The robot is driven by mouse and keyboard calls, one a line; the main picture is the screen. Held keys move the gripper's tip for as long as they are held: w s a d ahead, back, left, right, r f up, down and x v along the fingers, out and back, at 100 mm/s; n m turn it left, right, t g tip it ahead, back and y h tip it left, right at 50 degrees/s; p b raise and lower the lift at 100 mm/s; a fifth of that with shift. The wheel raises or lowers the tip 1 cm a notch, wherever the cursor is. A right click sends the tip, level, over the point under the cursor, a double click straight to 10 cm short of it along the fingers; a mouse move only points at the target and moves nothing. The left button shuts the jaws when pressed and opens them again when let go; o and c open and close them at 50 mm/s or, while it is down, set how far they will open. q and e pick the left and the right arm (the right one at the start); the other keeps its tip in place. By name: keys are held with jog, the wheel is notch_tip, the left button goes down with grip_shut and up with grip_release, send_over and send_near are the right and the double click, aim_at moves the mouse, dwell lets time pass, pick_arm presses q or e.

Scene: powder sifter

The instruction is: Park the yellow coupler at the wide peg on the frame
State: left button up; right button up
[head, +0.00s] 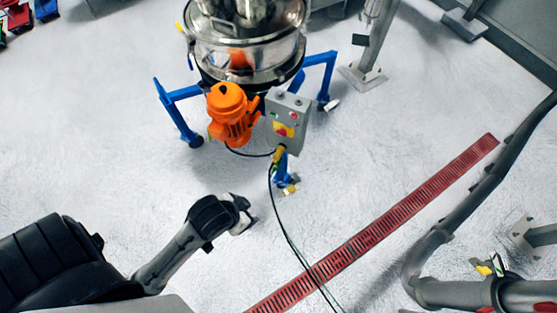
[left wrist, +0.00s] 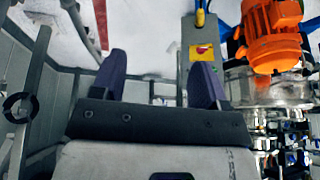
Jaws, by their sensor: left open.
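The yellow coupler (head: 280,154) sits at the underside of the grey control box (head: 287,118), with a dark cable hanging from it to the floor. In the left wrist view the yellow coupler (left wrist: 200,18) shows at the top, beyond the right finger and above the control box's red knob. My left gripper (head: 246,220) is below and left of the coupler in the head view, apart from it. In the left wrist view my left gripper (left wrist: 160,65) is open with nothing between its fingers. I cannot pick out the wide peg on the blue frame (head: 176,97).
An orange motor (head: 231,112) stands beside the control box, in front of the steel sifter (head: 247,45). The cable (head: 288,235) crosses a red floor grate (head: 385,222). A grey pipe (head: 460,207) runs along the right.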

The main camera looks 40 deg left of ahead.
pick_arm(q)
jog(key=w+a+f+t+b, duration=0.1)
jog(key=w+f+b, duration=0.3)
jog(key=f+b, duration=0.55)
jog(key=w+a+f+t+b, duration=0.1)
jog(key=w+f+b, duration=0.3)
jog(key=f+b, duration=0.6)
jog(key=n+t+y+b, duration=0.5)
jog(key=t+b, duration=0.5)
jog(key=b, duration=1.8)
send_near(278, 155)
jog(key=shift+w+a+f, duration=0.75)
jog(key=shift+w+f, duration=0.15)
jog(key=shift+w, duration=0.6)
